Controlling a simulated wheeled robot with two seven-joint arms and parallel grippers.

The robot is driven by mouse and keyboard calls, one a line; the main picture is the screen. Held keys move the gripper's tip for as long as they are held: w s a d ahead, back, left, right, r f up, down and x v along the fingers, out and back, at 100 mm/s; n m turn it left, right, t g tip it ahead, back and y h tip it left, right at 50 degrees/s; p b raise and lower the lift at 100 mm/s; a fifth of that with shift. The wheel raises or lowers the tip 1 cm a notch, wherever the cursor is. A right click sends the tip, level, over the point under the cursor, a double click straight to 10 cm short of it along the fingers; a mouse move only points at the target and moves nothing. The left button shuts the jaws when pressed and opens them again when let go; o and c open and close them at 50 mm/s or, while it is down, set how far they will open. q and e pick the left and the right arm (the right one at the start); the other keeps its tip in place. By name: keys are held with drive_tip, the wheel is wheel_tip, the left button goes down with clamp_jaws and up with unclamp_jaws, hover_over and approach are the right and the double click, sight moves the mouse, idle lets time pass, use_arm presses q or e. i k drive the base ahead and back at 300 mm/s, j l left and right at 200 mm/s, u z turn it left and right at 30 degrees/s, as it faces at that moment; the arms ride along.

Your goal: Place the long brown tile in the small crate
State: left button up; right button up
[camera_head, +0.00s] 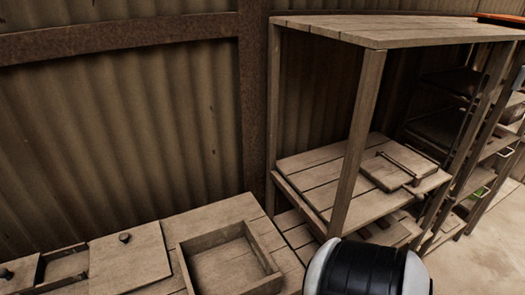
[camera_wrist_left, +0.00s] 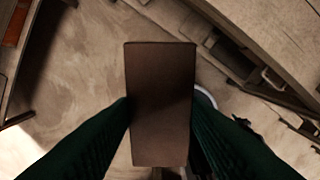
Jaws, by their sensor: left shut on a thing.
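The long brown tile (camera_wrist_left: 160,80) is in the left wrist view, its long side running up the picture. My left gripper (camera_wrist_left: 160,108) is shut on it, with one dark green finger against each long side. The tile is held in the air above the floor. In the head view, a small open wooden crate (camera_head: 263,250) sits at the right part of the low bench. Its visible inside looks empty, and its near part is cut off by the picture edge. The tile and left gripper do not show in the head view. My right gripper is in neither view.
The low wooden bench (camera_head: 205,219) carries a knobbed lid (camera_head: 130,262) left of the crate, beside a partly open compartment (camera_head: 65,268). A tall wooden shelf (camera_head: 360,108) stands to the right, with a flat board (camera_head: 385,174) on it. A corrugated wall (camera_head: 130,130) closes the back.

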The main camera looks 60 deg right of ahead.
sight(228, 274)
drive_tip(key=k+z, duration=0.15)
drive_tip(key=z, duration=0.35)
drive_tip(key=k+l+z, duration=0.1)
drive_tip(key=z, duration=0.35)
drive_tip(key=k+l+z, duration=0.1)
drive_tip(key=l+z, duration=0.15)
drive_tip(key=z, duration=0.95)
